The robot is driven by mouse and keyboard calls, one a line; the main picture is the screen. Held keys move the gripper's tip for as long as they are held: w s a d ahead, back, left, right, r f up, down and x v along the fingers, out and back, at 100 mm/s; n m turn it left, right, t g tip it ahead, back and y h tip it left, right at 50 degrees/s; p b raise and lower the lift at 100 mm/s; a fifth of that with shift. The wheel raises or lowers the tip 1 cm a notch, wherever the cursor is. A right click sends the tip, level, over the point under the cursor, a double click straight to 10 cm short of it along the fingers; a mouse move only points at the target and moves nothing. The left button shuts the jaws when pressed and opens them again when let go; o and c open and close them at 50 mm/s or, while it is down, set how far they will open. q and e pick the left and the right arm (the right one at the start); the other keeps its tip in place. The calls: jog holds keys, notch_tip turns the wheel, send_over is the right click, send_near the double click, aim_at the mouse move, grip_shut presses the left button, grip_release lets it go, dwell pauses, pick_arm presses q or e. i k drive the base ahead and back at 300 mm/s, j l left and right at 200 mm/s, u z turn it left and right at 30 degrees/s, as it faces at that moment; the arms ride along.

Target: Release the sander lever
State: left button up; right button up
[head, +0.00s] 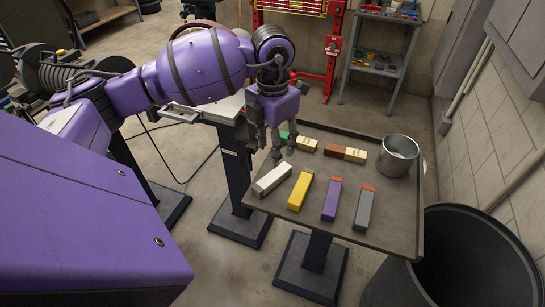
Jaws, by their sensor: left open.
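I cannot make out a sander lever. My right gripper is not in view.
White (271,179), yellow (300,190), purple (332,199) and grey (364,208) bars lie on the table, with smaller two-coloured blocks (345,153) and a metal bucket (397,157) behind. A black bin (462,262) stands at the right. A shelf cart (381,45) and red stand (331,47) are farther back.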

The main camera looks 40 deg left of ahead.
aim_at(249, 152)
jog(key=u, duration=1.25)
